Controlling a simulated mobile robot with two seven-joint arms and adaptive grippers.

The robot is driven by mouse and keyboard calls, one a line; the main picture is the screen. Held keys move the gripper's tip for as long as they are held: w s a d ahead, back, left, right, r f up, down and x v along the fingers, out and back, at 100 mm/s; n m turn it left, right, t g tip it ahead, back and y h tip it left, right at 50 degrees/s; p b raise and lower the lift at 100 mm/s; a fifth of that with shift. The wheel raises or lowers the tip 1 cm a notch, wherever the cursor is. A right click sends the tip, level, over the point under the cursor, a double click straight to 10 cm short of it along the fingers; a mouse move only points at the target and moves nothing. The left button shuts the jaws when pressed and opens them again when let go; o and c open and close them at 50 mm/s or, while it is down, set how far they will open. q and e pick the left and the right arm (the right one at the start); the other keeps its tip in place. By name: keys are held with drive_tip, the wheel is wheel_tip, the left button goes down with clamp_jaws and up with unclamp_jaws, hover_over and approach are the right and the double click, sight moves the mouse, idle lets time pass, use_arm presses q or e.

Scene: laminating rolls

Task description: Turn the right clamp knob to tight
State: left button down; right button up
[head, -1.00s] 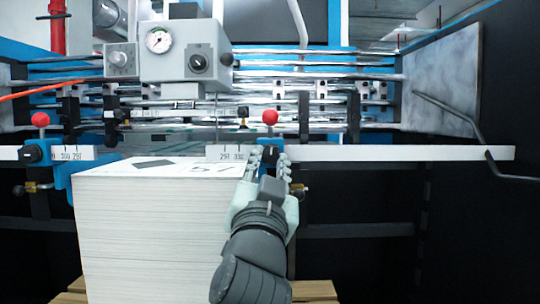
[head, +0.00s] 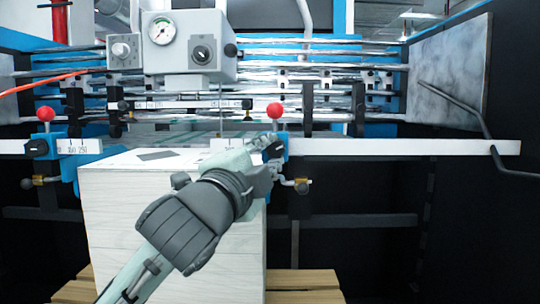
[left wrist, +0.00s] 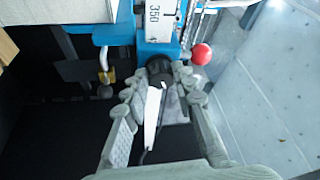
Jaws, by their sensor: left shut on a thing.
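The right clamp is a blue block (head: 280,157) on the white rail, with a red ball (head: 274,111) on a stem above it. Its black knob (head: 273,151) faces me. My left gripper (head: 264,145) comes in from the lower left and is shut on this knob. In the left wrist view the knob (left wrist: 160,71) sits between the fingertips of my left gripper (left wrist: 159,82), one finger on each side. The fingers partly hide the knob in the head view, and I cannot read its setting. My right gripper is not in view.
A tall paper stack (head: 170,230) stands on a wooden pallet just left of the clamp, below my left gripper. The left clamp (head: 38,148) sits on the same rail. A gauge box (head: 190,45) is above.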

use_arm(q)
drive_tip(key=m, duration=0.1)
drive_tip(key=m+g, duration=0.1)
drive_tip(key=m, duration=0.1)
drive_tip(key=m+g, duration=0.1)
drive_tip(key=m, duration=0.1)
drive_tip(key=shift+r, duration=0.25)
idle(0.3)
drive_tip(key=c, duration=1.2)
unclamp_jaws()
drive_tip(key=shift+s+a, duration=0.1)
drive_tip(key=v, duration=0.7)
drive_tip(key=shift+s, duration=0.15)
